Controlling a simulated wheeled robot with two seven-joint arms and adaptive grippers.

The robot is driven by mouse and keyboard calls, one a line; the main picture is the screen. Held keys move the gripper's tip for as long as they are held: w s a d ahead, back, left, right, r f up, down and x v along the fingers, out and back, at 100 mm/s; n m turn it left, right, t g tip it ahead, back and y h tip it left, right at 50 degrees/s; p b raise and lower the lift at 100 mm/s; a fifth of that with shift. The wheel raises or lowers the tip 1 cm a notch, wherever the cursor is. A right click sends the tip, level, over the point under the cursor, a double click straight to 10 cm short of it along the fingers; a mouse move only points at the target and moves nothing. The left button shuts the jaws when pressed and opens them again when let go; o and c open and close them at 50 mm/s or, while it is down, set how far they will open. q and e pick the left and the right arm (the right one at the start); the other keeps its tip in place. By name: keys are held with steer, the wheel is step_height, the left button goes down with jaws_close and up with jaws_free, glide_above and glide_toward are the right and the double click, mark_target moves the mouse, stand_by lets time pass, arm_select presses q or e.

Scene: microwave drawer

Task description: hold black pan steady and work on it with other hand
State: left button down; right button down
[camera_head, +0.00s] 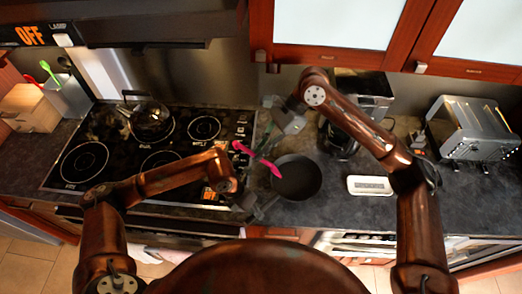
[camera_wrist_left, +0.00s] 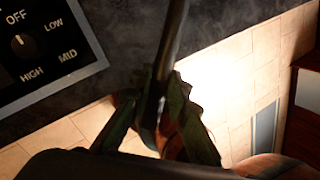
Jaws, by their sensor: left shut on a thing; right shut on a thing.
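The black pan (camera_head: 297,177) sits on the dark countertop, just right of the stove. My left gripper (camera_head: 260,209) is at the pan's lower left. In the left wrist view my left gripper (camera_wrist_left: 165,112) is shut around the dark pan handle (camera_wrist_left: 173,40). A pink utensil (camera_head: 257,159) slants from above left down to the pan's left rim, its lower end over the rim. My right gripper (camera_head: 272,137) is shut on the pink utensil, above and left of the pan; its fingertips are small and partly unclear. Whether the utensil touches the pan cannot be told.
The black stove (camera_head: 100,150) with a glassy pot (camera_head: 150,120) lies left. A white dish (camera_head: 370,185) lies right of the pan, with a metal toaster (camera_head: 472,128) farther right. A coffee maker (camera_head: 340,138) stands behind the pan. Wooden cabinets (camera_head: 345,52) hang above.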

arm_select(q)
steer(key=c, duration=1.8)
jaws_free()
steer(key=shift+o, duration=0.2)
steer(key=v, duration=1.2)
